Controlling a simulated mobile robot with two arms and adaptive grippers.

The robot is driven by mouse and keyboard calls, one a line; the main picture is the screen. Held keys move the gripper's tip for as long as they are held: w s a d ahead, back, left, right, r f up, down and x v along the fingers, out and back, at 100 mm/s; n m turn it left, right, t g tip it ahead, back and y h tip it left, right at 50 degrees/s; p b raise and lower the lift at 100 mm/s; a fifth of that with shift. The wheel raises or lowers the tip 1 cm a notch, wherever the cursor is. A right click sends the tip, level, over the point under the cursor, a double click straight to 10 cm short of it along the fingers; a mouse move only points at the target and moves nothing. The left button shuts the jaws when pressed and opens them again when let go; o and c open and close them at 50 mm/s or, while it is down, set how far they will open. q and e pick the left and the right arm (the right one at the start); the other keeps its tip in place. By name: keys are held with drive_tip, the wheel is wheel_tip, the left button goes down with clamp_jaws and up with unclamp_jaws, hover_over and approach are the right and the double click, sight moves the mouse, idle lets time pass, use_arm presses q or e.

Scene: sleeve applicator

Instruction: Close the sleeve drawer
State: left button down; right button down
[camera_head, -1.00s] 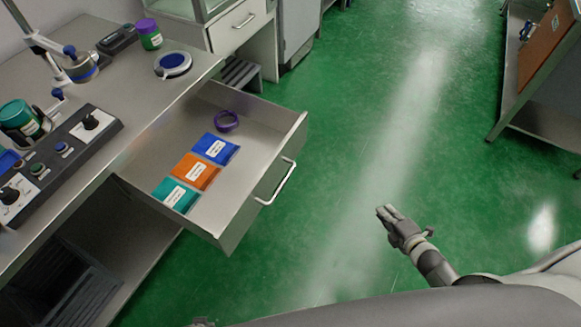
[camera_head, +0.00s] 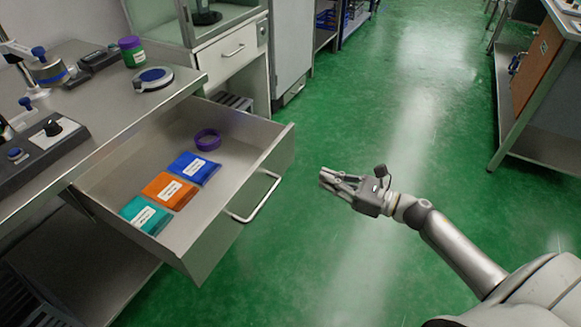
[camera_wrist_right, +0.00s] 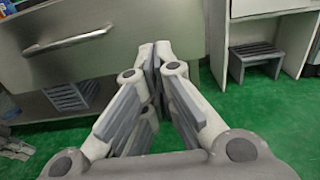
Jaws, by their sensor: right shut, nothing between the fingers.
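The sleeve drawer (camera_head: 262,165) is pulled out from the metal bench in the head view. It holds a blue packet (camera_head: 195,168), an orange packet (camera_head: 168,190), a teal packet (camera_head: 145,215) and a purple ring (camera_head: 207,139). Its bar handle (camera_head: 256,198) is on the front panel. My right gripper (camera_head: 323,178) is shut and empty, to the right of the handle and apart from it. In the right wrist view the shut fingers (camera_wrist_right: 155,55) point forward, with the drawer front (camera_wrist_right: 120,40) and handle (camera_wrist_right: 65,44) to their left.
A white cabinet (camera_head: 225,60) stands behind the drawer. A shelf unit (camera_head: 515,110) is at the far right. Green floor (camera_head: 400,110) lies open between.

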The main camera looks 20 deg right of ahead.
sight(283, 162)
drive_tip(key=x, duration=0.9)
use_arm(q)
drive_tip(key=shift+s+f, duration=0.25)
drive_tip(key=shift+f, duration=0.5)
use_arm(e)
drive_tip(key=shift+x, duration=0.75)
